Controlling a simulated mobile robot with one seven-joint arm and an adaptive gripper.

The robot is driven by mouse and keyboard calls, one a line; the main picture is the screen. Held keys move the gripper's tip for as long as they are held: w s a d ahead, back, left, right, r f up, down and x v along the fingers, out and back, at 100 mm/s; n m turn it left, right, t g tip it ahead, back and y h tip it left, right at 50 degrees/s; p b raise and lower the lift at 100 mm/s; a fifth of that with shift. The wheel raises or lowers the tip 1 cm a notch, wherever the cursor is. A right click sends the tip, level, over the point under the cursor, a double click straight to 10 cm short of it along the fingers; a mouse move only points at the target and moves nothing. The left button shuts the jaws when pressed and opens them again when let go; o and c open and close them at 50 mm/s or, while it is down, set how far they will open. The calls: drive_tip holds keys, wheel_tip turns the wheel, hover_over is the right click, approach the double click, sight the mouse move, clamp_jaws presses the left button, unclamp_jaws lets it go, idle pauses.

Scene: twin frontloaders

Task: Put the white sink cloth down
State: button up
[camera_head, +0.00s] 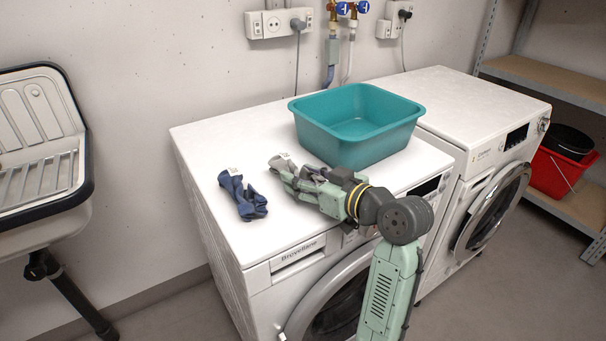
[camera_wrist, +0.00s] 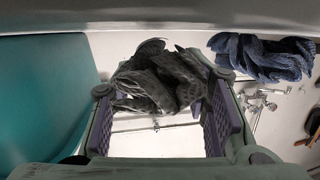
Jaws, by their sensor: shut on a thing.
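My gripper (camera_head: 297,181) is low over the white top of the left washing machine (camera_head: 215,150), in front of the teal basin. It is shut on a crumpled grey cloth (camera_head: 281,162) with a small pale tag. In the wrist view the cloth (camera_wrist: 160,78) looks dark grey and bunched between the two fingers. I cannot tell whether it touches the machine top. I see no plainly white cloth. The sink (camera_head: 40,150) with its ribbed drainer stands at the far left, apart from the gripper.
A crumpled blue cloth (camera_head: 243,196) lies on the machine top, left of my gripper. The teal basin (camera_head: 345,145) stands behind the gripper. A second washing machine (camera_head: 480,110) is to the right. Machine top is bare around the blue cloth. A red bucket (camera_head: 560,172) sits on the shelf.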

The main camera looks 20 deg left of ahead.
drive_tip(key=shift+f, duration=0.15)
drive_tip(key=shift+f+b, duration=0.3)
drive_tip(key=shift+b, duration=0.1)
drive_tip(key=o, duration=1.3)
drive_tip(key=shift+c, duration=0.2)
drive_tip(key=shift+r, duration=0.2)
